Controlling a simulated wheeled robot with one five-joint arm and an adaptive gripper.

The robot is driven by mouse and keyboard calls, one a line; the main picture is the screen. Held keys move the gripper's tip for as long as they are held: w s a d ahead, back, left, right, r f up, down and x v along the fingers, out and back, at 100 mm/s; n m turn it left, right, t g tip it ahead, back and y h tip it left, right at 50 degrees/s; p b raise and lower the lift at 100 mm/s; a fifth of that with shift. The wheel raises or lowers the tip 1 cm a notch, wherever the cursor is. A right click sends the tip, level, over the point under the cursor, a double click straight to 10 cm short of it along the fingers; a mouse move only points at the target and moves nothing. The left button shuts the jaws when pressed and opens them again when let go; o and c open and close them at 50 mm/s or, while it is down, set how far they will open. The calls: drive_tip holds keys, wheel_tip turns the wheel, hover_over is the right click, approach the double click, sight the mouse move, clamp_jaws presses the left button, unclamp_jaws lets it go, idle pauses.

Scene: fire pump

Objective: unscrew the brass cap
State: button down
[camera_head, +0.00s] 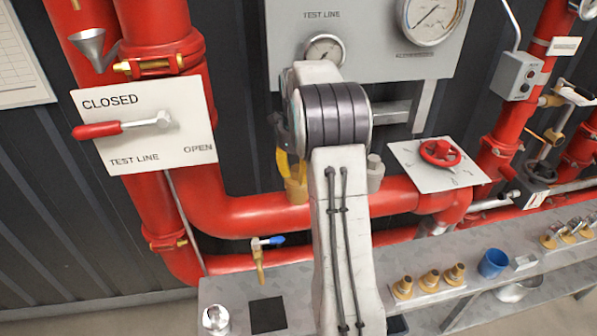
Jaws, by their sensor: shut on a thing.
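The brass cap (296,190) sits at the top of the large horizontal red pipe, just left of my arm. My gripper (291,165) is at the cap, seen mostly from behind. My arm hides much of it. A yellow part shows at its left side, close above the brass. The gripper is shut on the brass cap, though the contact itself is largely hidden.
A white panel with a red-handled lever (122,127) is at left. A red handwheel (440,152) stands right of my arm. Below, a grey bench (350,300) carries several brass fittings (429,280) and a blue cup (493,263). A blue-handled valve (268,241) is at the bench's back edge.

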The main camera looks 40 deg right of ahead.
drive_tip(key=n, duration=0.2)
drive_tip(key=n+p, duration=0.1)
drive_tip(key=n, duration=0.1)
drive_tip(key=shift+s+a+f, duration=0.15)
drive_tip(key=shift+s+a, duration=0.05)
drive_tip(key=shift+a, duration=0.1)
drive_tip(key=shift+n, duration=1.8)
drive_tip(key=n+p, duration=0.1)
drive_tip(key=n, duration=0.4)
drive_tip(key=shift+f, duration=0.1)
drive_tip(key=shift+n, duration=0.7)
drive_tip(key=shift+a, duration=0.1)
drive_tip(key=shift+r+p, duration=0.25)
drive_tip(key=shift+p, duration=0.15)
